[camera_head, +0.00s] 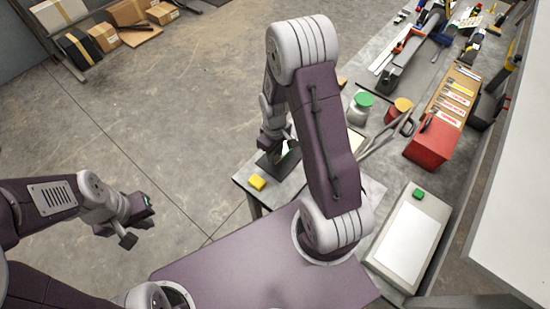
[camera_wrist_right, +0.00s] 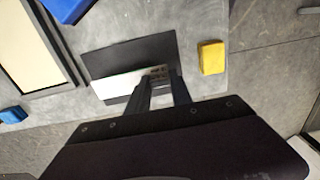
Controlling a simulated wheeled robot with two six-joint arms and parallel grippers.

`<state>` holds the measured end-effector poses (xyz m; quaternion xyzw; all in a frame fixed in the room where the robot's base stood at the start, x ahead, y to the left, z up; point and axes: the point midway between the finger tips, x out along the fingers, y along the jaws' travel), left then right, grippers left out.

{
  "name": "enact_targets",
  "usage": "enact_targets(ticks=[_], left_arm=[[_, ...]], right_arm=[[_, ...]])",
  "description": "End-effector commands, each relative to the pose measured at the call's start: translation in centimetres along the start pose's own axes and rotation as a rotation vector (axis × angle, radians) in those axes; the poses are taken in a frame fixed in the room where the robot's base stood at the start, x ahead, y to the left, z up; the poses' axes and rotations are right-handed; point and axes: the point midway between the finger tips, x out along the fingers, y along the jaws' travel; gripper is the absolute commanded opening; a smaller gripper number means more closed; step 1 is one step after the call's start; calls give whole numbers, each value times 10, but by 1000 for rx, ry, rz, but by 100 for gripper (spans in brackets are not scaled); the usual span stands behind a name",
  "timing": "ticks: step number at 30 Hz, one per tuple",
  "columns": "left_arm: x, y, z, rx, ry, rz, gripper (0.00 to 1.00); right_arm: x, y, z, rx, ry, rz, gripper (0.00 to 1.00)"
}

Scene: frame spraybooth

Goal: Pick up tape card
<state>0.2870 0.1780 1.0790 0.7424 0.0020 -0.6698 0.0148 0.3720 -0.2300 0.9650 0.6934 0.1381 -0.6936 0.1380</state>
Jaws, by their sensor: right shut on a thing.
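What looks like the tape card, a dark flat piece with a pale strip across it, shows in the right wrist view (camera_wrist_right: 130,52). In the head view its dark part (camera_head: 267,162) is at the near-left end of the workbench, partly hidden by my right arm. My right gripper (camera_wrist_right: 160,84) is shut on the card at the pale strip; it also shows in the head view (camera_head: 277,147). I cannot tell whether the card touches the bench. My left gripper (camera_head: 139,219) is open and empty over the floor at the left.
A yellow block (camera_head: 257,182) lies close to the card. The workbench (camera_head: 245,172) also holds a green-lidded jar (camera_head: 360,108), an orange-lidded jar (camera_head: 398,110), a red box (camera_head: 431,143) and a pale panel (camera_head: 408,235) with a green block (camera_head: 418,194). Cardboard boxes (camera_head: 127,12) stand far left.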

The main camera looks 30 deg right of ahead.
Motion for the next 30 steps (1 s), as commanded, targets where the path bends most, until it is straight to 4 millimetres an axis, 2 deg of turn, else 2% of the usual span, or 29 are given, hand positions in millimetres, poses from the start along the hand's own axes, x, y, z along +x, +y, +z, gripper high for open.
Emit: enact_targets(ticks=[12, 14, 18, 30], left_arm=[[12, 0, 1, 0, 0, 0, 0], [21, 0, 2, 0, 0, 0, 0], [26, 0, 3, 0, 0, 0, 0], [27, 0, 3, 0, 0, 0, 0]], right_arm=[[-59, -15, 94, 4, 4, 3, 0], [-59, -15, 100, 3, 5, 4, 0], [-67, -18, 111, 2, 2, 2, 0], [-75, -23, 120, 43, -8, -7, 0]])
